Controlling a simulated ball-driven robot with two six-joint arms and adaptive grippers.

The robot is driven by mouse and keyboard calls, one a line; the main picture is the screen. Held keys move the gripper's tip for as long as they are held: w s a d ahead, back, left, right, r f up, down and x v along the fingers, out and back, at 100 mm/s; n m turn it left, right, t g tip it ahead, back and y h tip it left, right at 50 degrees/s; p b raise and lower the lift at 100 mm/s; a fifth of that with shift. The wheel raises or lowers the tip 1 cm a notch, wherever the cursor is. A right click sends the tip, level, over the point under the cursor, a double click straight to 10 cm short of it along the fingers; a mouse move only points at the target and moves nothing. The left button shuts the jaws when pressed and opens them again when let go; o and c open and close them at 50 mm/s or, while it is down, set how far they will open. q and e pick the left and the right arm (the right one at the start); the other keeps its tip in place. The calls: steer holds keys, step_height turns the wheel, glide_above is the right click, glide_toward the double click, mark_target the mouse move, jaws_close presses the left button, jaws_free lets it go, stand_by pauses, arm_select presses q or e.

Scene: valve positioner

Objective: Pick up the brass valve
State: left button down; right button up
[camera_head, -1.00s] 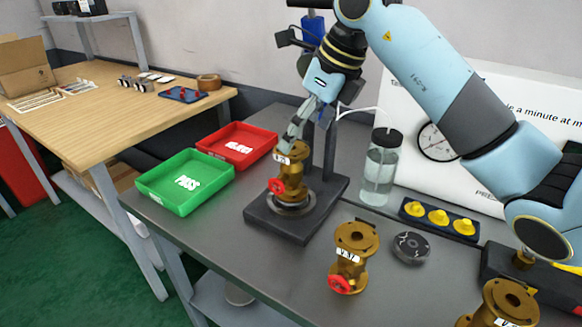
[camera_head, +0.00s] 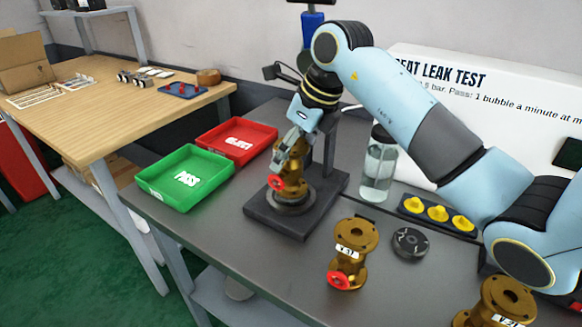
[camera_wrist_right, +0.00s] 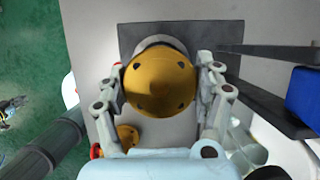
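A brass valve (camera_head: 292,184) with a red handwheel stands upright on the dark base of the test stand (camera_head: 262,217). My right gripper (camera_head: 291,150) reaches down over its top, and its fingers hide part of the valve's upper body. In the right wrist view the valve's round top flange (camera_wrist_right: 159,84) lies between the two fingers of my right gripper (camera_wrist_right: 162,76). The fingers are spread, one on each side, very close to the flange; contact is hard to tell. A second brass valve (camera_head: 356,242) with a label and red handwheel stands on the bench.
A green PASS tray (camera_head: 152,200) and a red tray (camera_head: 262,150) lie left of the stand. A clear bottle (camera_head: 378,170), yellow parts in a dark holder (camera_head: 437,215), a dark disc (camera_head: 410,243) and another brass valve (camera_head: 497,305) are to the right.

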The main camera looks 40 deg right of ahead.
steer(key=c, duration=1.1)
steer(key=shift+r, duration=0.1)
steer(key=shift+c, duration=0.8)
